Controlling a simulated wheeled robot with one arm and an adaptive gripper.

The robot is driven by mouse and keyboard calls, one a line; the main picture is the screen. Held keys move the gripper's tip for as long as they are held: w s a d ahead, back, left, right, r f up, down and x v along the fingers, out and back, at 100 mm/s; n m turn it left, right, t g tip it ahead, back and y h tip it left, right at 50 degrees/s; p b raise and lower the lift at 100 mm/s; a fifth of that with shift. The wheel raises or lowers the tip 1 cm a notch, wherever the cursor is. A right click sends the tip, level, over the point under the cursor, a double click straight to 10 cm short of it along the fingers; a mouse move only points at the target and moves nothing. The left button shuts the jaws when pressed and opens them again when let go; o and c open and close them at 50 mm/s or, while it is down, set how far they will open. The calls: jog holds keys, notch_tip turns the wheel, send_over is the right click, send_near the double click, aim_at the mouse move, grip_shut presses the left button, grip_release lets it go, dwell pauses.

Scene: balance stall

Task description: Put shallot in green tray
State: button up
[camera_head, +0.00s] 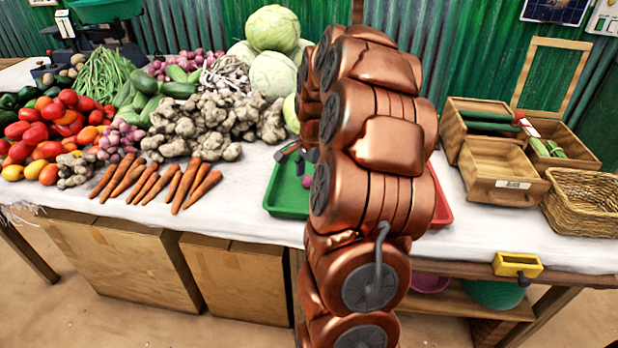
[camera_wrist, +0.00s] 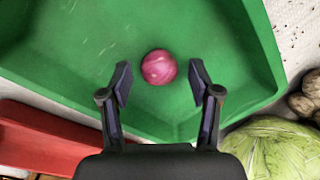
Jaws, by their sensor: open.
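The green tray (camera_head: 284,196) lies on the white-covered table, partly hidden behind my arm. In the wrist view the tray (camera_wrist: 60,45) fills most of the picture. A round pink-purple shallot (camera_wrist: 159,67) appears to rest on its floor. In the head view a small pink bit of it (camera_head: 307,182) shows beside my arm. My gripper (camera_wrist: 160,84) is open over the tray. Its fingertips are apart on either side of the shallot in the picture, with visible gaps and no contact. In the head view my gripper is mostly hidden by my arm.
A red tray (camera_wrist: 40,138) adjoins the green tray. A cabbage (camera_wrist: 275,145) lies on the tray's other side. Carrots (camera_head: 150,184), ginger (camera_head: 190,132) and tomatoes (camera_head: 55,118) lie left. Wooden boxes (camera_head: 500,170) and a wicker basket (camera_head: 583,200) stand right.

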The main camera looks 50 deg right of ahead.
aim_at(312, 180)
notch_tip(312, 180, up, 12)
jog(key=s, duration=0.1)
jog(key=s+a+f+n+g, duration=0.1)
jog(key=s+a+n, duration=0.3)
jog(key=a, duration=0.6)
jog(key=s+a+f+n+g, duration=0.15)
jog(key=a+n, duration=0.35)
jog(key=a, duration=0.6)
jog(key=s+a+f+n, duration=0.3)
jog(key=s+a+n, duration=0.2)
jog(key=s, duration=0.3)
jog(key=s+a+f+n+g, duration=0.1)
jog(key=s+a+f+n, duration=0.2)
jog(key=s+a+n, duration=0.2)
jog(key=s+a, duration=0.2)
jog(key=s, duration=0.2)
jog(key=shift+s+f, duration=0.1)
jog(key=s+p+v, duration=0.2)
jog(key=p+v, duration=0.7)
jog(key=v, duration=0.1)
jog(key=s+r+p+v, duration=0.1)
jog(key=s+p+v, duration=0.1)
jog(key=p+v, duration=0.7)
jog(key=shift+r+t+p, duration=0.35)
jog(key=shift+p, duration=0.2)
